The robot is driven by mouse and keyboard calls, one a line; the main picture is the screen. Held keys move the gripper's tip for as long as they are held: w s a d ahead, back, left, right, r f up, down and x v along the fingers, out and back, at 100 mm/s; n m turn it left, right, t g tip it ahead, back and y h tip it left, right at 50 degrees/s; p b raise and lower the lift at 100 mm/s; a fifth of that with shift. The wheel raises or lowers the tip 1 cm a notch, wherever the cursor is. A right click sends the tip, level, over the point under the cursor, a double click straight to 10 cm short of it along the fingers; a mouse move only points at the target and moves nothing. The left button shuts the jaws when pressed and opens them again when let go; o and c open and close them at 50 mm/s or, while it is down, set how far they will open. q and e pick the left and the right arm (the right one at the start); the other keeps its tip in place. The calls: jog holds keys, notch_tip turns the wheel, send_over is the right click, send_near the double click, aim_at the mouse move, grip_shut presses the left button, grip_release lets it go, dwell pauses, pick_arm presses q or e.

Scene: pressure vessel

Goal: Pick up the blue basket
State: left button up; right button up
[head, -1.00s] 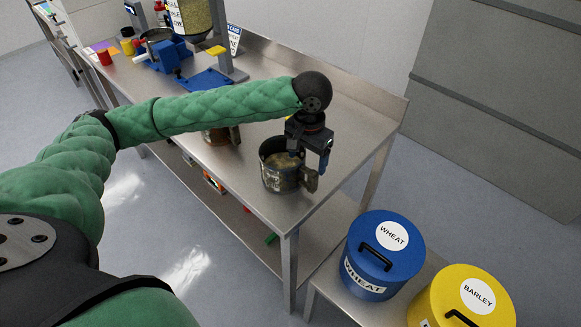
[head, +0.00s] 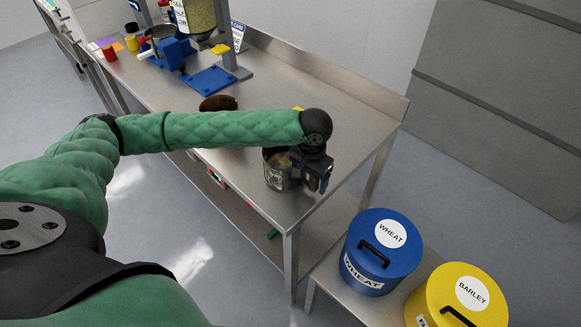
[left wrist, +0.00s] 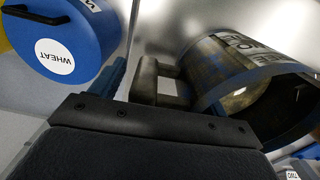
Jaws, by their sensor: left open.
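A dark metal pail-like container (head: 276,170) with a side handle stands upright on the steel table near its front right corner. In the left wrist view the container (left wrist: 228,72) shows a blue-grey rim, a label and a pale content inside. Its squarish handle (left wrist: 147,82) shows just in front of my gripper. My left gripper (head: 321,182) is open and points down beside the container's right side, at the handle; I cannot tell whether it touches. My forearm hides part of the table behind. My right gripper is out of view.
A blue lidded WHEAT bin (head: 378,262) and a yellow BARLEY bin (head: 452,292) stand on a lower bench at the right. A brown round object (head: 217,103) lies behind my forearm. Blue equipment (head: 170,50) stands farther back. The table's right rear area is clear.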

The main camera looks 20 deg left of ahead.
pick_arm(q)
jog(key=c, duration=1.3)
